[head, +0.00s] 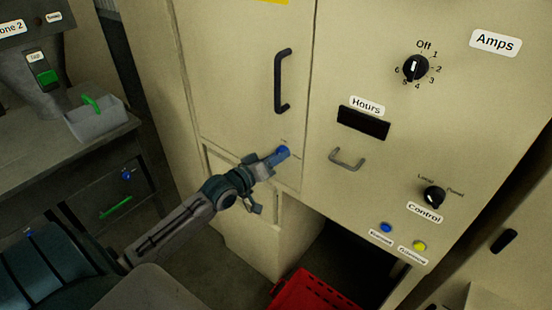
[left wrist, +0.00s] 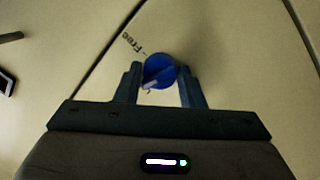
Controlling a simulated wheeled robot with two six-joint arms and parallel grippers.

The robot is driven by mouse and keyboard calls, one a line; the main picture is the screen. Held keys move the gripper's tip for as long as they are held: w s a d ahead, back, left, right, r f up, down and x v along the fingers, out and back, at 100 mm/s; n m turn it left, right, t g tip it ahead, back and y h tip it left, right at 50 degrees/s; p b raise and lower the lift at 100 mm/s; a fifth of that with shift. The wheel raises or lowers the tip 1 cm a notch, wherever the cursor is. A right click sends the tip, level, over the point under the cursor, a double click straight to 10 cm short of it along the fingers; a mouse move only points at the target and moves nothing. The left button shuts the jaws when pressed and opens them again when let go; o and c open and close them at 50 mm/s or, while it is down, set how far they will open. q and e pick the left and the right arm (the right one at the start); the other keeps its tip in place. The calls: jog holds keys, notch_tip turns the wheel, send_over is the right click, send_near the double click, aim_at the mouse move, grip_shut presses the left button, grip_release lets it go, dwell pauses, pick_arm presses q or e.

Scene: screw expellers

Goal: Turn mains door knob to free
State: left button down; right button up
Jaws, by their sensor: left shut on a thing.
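The mains door knob is a small round blue knob (head: 283,151) low on the cream cabinet door (head: 245,75), below the black door handle. In the left wrist view the knob (left wrist: 160,71) sits between the two fingers, with a pale pointer mark at its lower left. The printed word "Free" (left wrist: 135,45) is at its upper left. My left gripper (head: 276,156) reaches the knob from the lower left. It also shows in the left wrist view (left wrist: 161,80), its fingers shut around the knob. Any label below the knob is hidden by the gripper. My right gripper is not in view.
The black door handle (head: 282,81) stands out above the knob. A grey handle (head: 347,160) juts from the panel to the right. A red crate (head: 312,292) is on the floor below. A bench (head: 75,150) with a white box (head: 97,121) is at left.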

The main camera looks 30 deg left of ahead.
pick_arm(q)
jog(key=shift+r+m+g+y+b, duration=0.15)
jog(key=shift+m+y+b, duration=0.3)
jog(key=shift+m, duration=2.75)
jog(key=shift+f+m+g+y+b, duration=0.15)
jog(key=shift+m+y, duration=0.5)
jog(key=shift+m, duration=2.55)
jog(key=shift+r, duration=0.15)
jog(key=c, duration=1)
grip_release()
jog(key=shift+o, duration=0.2)
jog(key=s+r, duration=0.1)
jog(key=s, duration=0.9)
jog(key=shift+s+a+r, duration=0.15)
jog(key=shift+s+a, duration=0.15)
jog(key=shift+a, duration=0.15)
